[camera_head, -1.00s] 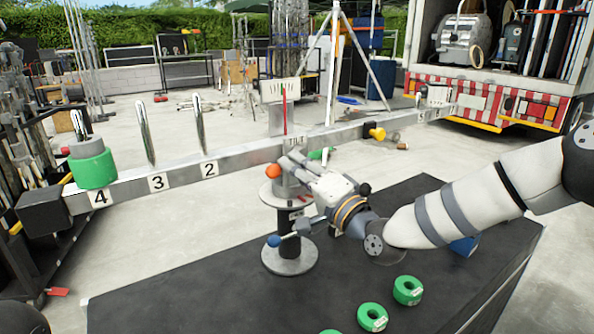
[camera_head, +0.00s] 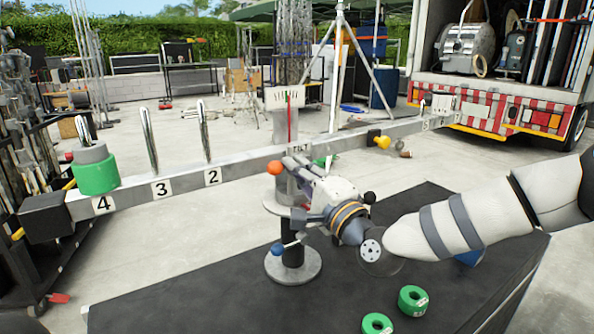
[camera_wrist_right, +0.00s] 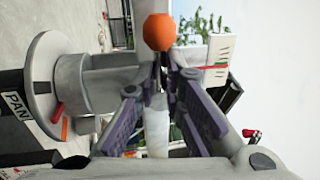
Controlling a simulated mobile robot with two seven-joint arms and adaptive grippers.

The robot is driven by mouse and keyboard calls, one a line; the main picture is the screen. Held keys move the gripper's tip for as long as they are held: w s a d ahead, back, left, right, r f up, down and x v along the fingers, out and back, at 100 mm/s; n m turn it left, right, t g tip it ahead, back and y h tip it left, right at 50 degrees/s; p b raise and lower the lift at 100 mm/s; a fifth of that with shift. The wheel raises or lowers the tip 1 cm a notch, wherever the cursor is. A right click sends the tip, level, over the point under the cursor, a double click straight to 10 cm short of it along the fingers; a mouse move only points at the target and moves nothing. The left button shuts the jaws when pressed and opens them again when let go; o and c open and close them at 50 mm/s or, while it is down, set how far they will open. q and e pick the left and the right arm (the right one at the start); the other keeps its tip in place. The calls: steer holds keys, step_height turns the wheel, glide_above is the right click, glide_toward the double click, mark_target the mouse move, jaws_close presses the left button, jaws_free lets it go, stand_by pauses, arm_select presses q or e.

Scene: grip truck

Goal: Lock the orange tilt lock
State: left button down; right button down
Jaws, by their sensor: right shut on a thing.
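The orange tilt lock is a lever with a round orange knob (camera_head: 274,167) on the tilt head of the central post, below the "TILT" label. My right gripper (camera_head: 288,164) is at this lever, just right of the knob. In the right wrist view the orange knob (camera_wrist_right: 159,32) sticks out just beyond the fingertips of my right gripper (camera_wrist_right: 161,75). The fingers are closed together on the lever behind the knob; the stem is mostly hidden between them. My left gripper is not in view.
A long grey beam (camera_head: 240,170) crosses over the post, with a green weight (camera_head: 96,175) on its left peg. A blue knob (camera_head: 277,249) sits low on the post. Green rings (camera_head: 413,300) lie on the black table top (camera_head: 200,300). A truck (camera_head: 480,100) stands at the back right.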

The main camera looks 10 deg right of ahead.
steer(key=shift+w+d+r, duration=0.1)
steer(key=shift+d, duration=0.15)
steer(key=c, duration=1.7)
jaws_free()
steer(key=shift+d, duration=0.1)
steer(key=v, duration=1.2)
